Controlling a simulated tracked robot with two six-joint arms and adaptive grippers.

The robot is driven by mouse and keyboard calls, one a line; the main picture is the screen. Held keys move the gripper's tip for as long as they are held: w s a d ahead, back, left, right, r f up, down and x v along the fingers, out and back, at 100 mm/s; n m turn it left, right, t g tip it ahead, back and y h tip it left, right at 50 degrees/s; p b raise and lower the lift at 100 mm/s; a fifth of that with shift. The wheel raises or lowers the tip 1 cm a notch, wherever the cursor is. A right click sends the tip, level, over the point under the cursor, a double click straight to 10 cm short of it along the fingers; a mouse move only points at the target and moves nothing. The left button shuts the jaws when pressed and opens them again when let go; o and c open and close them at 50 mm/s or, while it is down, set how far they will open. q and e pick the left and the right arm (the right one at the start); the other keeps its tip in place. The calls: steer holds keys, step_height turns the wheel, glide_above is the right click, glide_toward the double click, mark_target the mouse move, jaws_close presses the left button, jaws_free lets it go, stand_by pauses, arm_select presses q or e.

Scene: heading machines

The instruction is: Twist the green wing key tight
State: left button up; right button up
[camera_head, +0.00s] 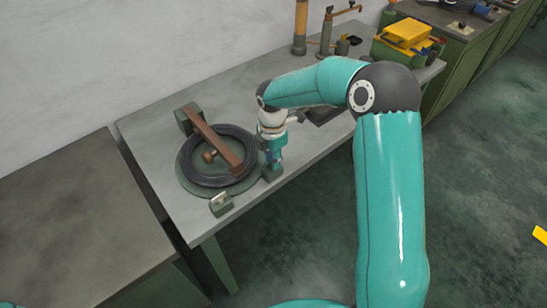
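A heading machine with a round green base (243,187) stands on the grey bench, with a black coil (183,160) on it and a brown bar (213,138) across it. My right gripper (273,160) points down at the right edge of this machine, over a small green block (272,174). The gripper is small here and its fingers blend with the green parts, so I cannot tell whether it is open or shut, or touching. I cannot make out the green wing key clearly; it may be hidden by the gripper. My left gripper is out of view.
A small green block with a pale top (221,204) sits at the bench's (160,160) front edge. A yellow box (406,32) and upright posts (326,35) stand at the back. A dark-topped table (80,215) is at left; open floor lies right.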

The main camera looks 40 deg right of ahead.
jaws_close()
